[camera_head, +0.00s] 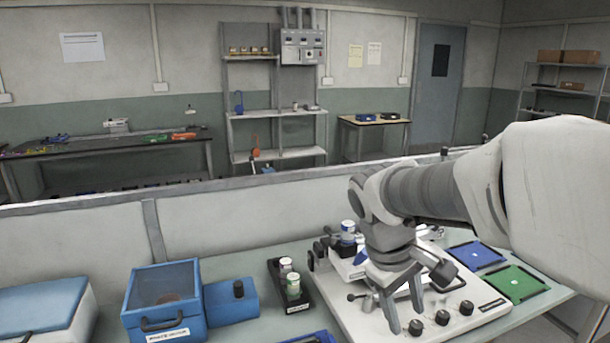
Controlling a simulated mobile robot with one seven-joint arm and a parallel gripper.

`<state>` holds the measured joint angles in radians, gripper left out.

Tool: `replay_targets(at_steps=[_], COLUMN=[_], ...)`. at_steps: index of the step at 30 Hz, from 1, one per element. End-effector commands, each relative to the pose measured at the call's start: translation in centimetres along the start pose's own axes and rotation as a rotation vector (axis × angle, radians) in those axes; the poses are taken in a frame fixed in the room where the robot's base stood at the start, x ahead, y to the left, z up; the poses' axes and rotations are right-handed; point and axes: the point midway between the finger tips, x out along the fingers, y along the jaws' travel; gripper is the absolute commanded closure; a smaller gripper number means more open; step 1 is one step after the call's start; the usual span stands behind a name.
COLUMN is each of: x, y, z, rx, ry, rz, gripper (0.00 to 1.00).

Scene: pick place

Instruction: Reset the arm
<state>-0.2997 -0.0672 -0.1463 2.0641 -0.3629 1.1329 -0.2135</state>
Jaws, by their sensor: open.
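My arm reaches in from the right edge, with its forearm level and its wrist bent down. My gripper (405,314) points down over the front of a white panel device (370,325) with dark knobs. Its fingers are apart with nothing visible between them. The wrist and fingers hide part of the device. I cannot tell whether the fingertips touch its surface.
A blue box with a clear lid (165,295) stands left on the bench. A black tray (305,300) holds small containers. Blue (476,255) and green (515,283) trays lie right. A low partition runs behind.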

Motion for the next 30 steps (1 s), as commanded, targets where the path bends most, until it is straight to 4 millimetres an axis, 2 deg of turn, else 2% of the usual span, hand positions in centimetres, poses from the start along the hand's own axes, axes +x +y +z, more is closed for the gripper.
replay_targets(at_steps=[1,6,15,21,30], x=[-1.1,-3.3,-5.8,-6.3,-6.3], y=[-0.2,-1.7,-4.7,-5.8,-6.0], z=[1.3,4.4,8.8,9.9,10.1], rx=[0.05,0.21,0.473,0.568,0.585], ry=[0.044,0.177,0.387,0.462,0.474], rz=[-0.02,-0.085,-0.165,-0.186,-0.189], gripper=[0.47,0.47,0.47,0.47,0.47])
